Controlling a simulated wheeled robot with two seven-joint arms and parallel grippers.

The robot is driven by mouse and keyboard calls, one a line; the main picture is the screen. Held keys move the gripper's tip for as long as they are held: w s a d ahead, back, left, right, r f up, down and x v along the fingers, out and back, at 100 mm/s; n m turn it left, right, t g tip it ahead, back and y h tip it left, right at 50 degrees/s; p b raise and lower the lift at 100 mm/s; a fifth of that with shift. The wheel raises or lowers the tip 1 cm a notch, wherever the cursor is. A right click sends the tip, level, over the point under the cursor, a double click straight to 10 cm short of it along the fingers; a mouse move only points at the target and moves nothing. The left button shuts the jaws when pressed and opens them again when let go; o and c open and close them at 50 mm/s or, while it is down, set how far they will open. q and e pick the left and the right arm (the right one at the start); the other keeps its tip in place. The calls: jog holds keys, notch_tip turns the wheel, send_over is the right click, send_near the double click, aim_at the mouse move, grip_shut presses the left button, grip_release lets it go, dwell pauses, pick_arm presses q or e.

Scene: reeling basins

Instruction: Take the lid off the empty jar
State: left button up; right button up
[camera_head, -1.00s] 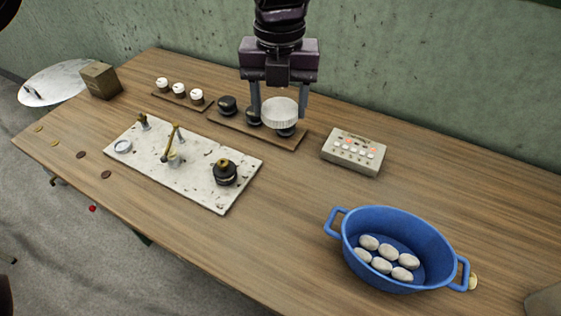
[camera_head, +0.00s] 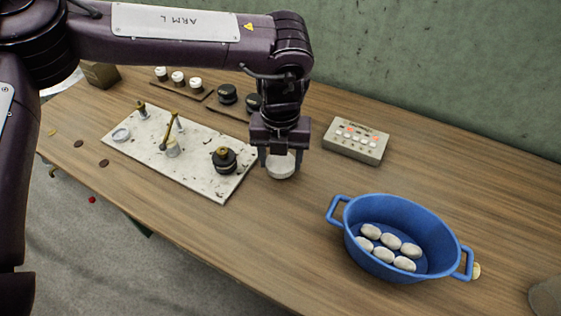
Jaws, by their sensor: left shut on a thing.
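My left gripper (camera_head: 281,163) points down at the middle of the table, shut on a white round lid (camera_head: 281,166). The lid is low over the wood, just right of the white slab; I cannot tell whether it touches the table. Two dark round jars or knobs (camera_head: 228,94) show on the wooden board behind my arm. The right end of that board, where a dark piece stood under the lid, is hidden by my left arm. My right gripper is not in view.
The speckled white slab (camera_head: 195,181) holds a dark lidded pot (camera_head: 224,160) and brass fittings. A control box (camera_head: 356,141) stands at the back right. A blue basin (camera_head: 346,233) with several pale cocoons (camera_head: 390,240) is at the front right. Wood between slab and basin is clear.

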pick_arm(q)
notch_tip(320, 180, down, 2)
jog(key=shift+f, duration=0.1)
jog(key=shift+f, duration=0.15)
jog(key=o, duration=1.1)
